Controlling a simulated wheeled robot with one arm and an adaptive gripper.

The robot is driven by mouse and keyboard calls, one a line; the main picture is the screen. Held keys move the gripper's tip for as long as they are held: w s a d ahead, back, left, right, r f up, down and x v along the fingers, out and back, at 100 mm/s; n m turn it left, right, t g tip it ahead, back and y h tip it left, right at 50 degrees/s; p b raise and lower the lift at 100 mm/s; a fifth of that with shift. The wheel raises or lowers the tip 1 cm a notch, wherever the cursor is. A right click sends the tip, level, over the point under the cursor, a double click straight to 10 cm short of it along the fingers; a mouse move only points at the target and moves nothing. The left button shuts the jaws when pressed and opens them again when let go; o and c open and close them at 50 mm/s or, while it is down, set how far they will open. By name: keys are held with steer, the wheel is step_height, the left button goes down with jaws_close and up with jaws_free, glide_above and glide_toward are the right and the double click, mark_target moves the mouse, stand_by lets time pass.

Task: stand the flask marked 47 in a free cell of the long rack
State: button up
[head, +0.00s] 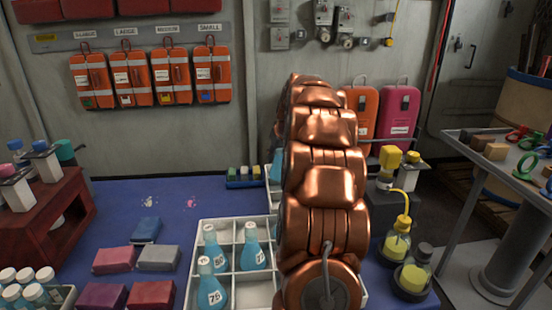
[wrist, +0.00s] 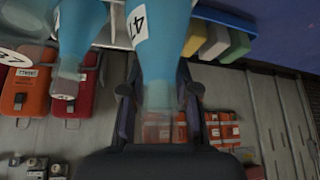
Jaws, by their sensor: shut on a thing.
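The flask marked 47 (wrist: 165,45) is blue with a white label and a clear neck; the wrist view shows it upside down. My gripper (wrist: 160,95) is shut around its neck. My copper arm hides the gripper and this flask in the head view. A white rack with square cells (head: 199,232) stands on the blue table, partly behind my arm. Several blue flasks (head: 253,252) stand in its left cells; a front cell near my arm looks empty. A second white rack edge (head: 268,180) shows farther back; I cannot tell which is the long one.
Another blue flask (wrist: 80,30) is close beside the held one in the wrist view. A small tray of coloured blocks (head: 245,184) lies at the back. Yellow-liquid bottles (head: 396,246) stand right of my arm. Coloured blocks (head: 158,258) lie left of the rack. The table's back left is mostly clear.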

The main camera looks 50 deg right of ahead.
steer(key=shift+w+d+f, duration=0.15)
steer(key=shift+w+d, duration=0.85)
steer(key=shift+w+d+f, duration=0.15)
steer(key=shift+w+d, duration=0.85)
steer(key=shift+w+f, duration=0.1)
steer(key=shift+f, duration=1.65)
steer(key=shift+f+b, duration=0.1)
steer(key=shift+b, duration=0.2)
steer(key=o, duration=0.9)
steer(key=shift+d, duration=0.1)
steer(key=v, duration=1.2)
steer(key=shift+p, duration=0.4)
steer(key=shift+r, duration=0.2)
